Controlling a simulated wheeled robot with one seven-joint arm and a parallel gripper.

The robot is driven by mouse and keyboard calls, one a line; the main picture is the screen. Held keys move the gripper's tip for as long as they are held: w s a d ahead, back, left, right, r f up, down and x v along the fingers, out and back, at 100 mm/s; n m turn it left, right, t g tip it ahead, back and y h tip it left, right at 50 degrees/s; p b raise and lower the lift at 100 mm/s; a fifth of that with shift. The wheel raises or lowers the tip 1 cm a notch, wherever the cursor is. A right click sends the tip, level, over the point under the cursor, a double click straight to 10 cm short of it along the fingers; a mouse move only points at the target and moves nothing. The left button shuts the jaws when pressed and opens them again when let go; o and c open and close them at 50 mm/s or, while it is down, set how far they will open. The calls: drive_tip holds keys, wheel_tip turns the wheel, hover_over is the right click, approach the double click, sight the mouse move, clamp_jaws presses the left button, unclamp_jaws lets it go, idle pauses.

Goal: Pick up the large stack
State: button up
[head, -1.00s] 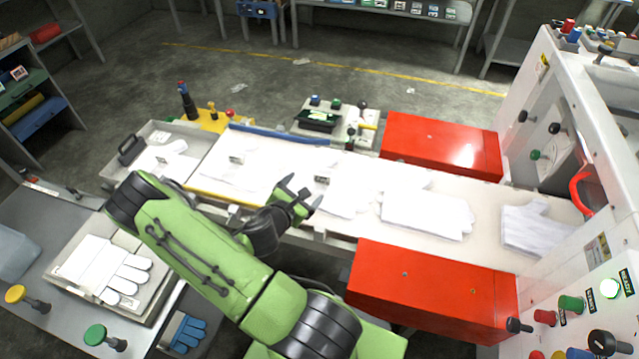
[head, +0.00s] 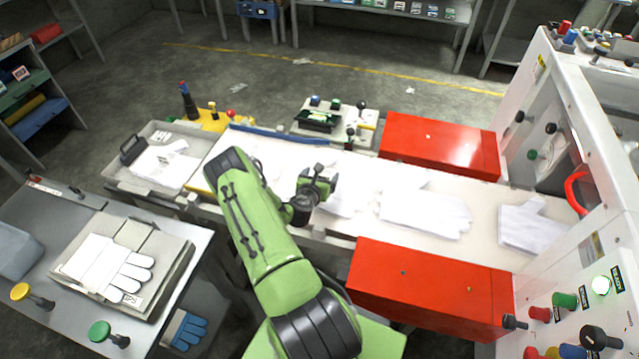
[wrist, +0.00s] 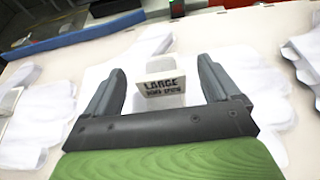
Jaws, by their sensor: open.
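The large stack is a flat pile of white gloves on the white belt; its lower part (head: 342,206) shows beside my gripper in the head view. In the wrist view its upright tag (wrist: 163,88), reading "LARGE", stands between my fingers. My gripper (head: 322,180) is open over this stack, and in the wrist view its two dark fingers (wrist: 160,72) lie on either side of the tag, apart from it. Whether the fingers touch the gloves I cannot tell. My gripper hides part of the stack in the head view.
More white glove stacks lie on the belt to the right (head: 425,210) and near the white machine (head: 535,228). Red boxes (head: 440,145) (head: 430,288) flank the belt. A grey tray (head: 120,172) with gloves stands left. A table with a glove board (head: 150,270) is at lower left.

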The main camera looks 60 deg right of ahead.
drive_tip(key=shift+x, duration=0.8)
drive_tip(key=shift+w+a, duration=0.1)
drive_tip(key=shift+a, duration=0.05)
drive_tip(key=shift+c, duration=0.3)
drive_tip(key=c, duration=1.1)
drive_tip(key=shift+o, duration=0.2)
wheel_tip(320, 180, up, 28)
drive_tip(key=p, duration=0.8)
